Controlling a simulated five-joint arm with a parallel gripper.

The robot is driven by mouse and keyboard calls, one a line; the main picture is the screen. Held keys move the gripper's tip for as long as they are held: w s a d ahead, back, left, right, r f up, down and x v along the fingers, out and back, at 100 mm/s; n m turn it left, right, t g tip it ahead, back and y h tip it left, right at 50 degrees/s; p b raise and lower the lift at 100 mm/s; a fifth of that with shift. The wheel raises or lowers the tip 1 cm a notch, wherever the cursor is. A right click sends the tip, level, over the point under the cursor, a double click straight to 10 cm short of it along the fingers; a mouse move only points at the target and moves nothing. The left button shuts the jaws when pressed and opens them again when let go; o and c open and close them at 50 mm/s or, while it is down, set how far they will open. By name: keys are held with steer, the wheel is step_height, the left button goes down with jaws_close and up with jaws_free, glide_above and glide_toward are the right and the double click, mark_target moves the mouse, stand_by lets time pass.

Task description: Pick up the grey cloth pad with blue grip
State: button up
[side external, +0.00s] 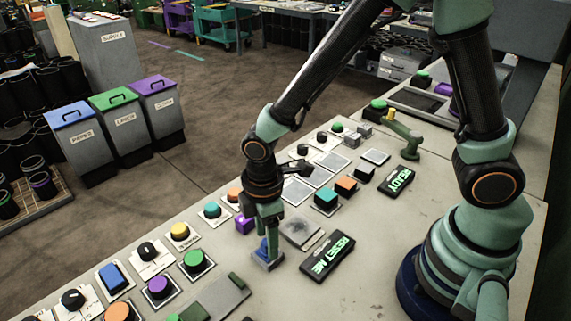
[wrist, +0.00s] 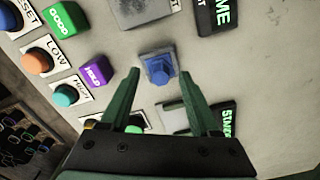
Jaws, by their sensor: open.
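The grey cloth pad with blue grip (side external: 268,262) lies on the bench below my gripper (side external: 267,238) in the side view. In the wrist view its blue grip (wrist: 158,70) stands up from a small grey-blue base, just ahead of the gap between my fingertips (wrist: 161,76). My gripper is open, with one green finger toward each side of the grip. In the side view the fingers partly hide the grip, and I cannot tell whether they touch it.
A purple block (side external: 244,224) stands close behind the pad, and a flat grey plate (side external: 300,233) lies to its right. Several coloured buttons line the bench. Bare bench (wrist: 205,65) shows right of the grip.

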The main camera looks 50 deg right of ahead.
steer(key=shift+f, duration=0.95)
jaws_close()
steer(key=shift+r, duration=0.1)
step_height(320, 180, up, 20)
